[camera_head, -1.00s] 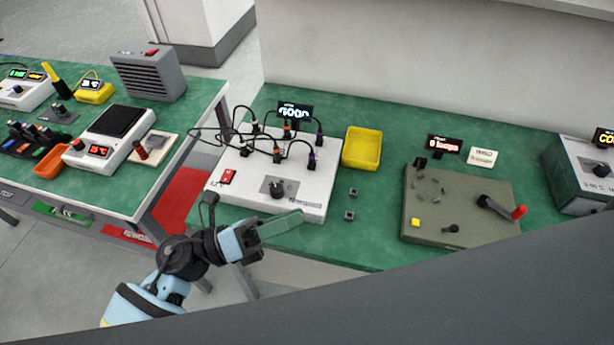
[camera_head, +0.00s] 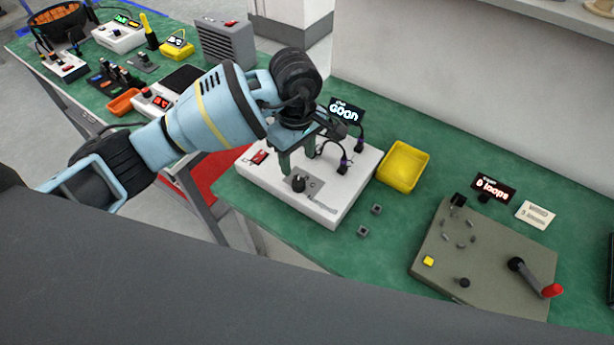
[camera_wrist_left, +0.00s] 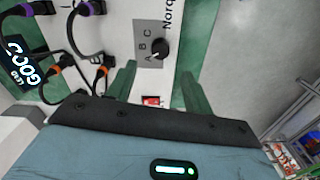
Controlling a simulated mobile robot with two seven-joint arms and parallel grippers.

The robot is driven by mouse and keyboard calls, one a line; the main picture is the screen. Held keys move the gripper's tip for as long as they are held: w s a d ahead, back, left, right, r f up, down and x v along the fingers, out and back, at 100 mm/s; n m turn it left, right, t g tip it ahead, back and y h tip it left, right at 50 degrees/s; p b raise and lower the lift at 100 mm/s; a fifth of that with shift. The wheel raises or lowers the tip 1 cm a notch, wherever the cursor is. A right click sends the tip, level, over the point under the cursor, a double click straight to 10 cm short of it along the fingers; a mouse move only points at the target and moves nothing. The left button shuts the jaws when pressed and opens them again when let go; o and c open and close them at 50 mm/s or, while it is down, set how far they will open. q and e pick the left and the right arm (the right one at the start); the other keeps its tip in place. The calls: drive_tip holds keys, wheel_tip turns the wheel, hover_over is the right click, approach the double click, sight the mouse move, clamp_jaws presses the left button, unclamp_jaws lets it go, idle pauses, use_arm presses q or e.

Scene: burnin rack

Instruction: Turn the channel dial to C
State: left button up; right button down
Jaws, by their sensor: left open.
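The channel dial is a black round knob (camera_head: 298,183) on a grey panel on top of the white box (camera_head: 335,205). In the left wrist view the dial (camera_wrist_left: 160,48) has the letters A, B and C beside it, and its pale pointer mark appears to face A. My left gripper (camera_head: 297,164) is open above the box, fingers pointing down, close to the dial. In the left wrist view its two green fingers (camera_wrist_left: 158,84) are apart with nothing between them, and the dial shows just beyond their tips. My right gripper is not in view.
Black cables with orange and purple plugs (camera_wrist_left: 103,72) stand on the box beside the dial. A red switch (camera_head: 259,158) is on the same box. A crank board (camera_head: 480,265) is farther right.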

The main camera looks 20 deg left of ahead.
sight(299, 182)
use_arm(q)
drive_tip(key=shift+a+f, duration=0.1)
drive_tip(key=shift+f, duration=0.45)
wheel_tip(299, 182, down, 7)
drive_tip(key=shift+r, duration=0.1)
drive_tip(key=c, duration=1)
drive_tip(key=shift+o, duration=0.2)
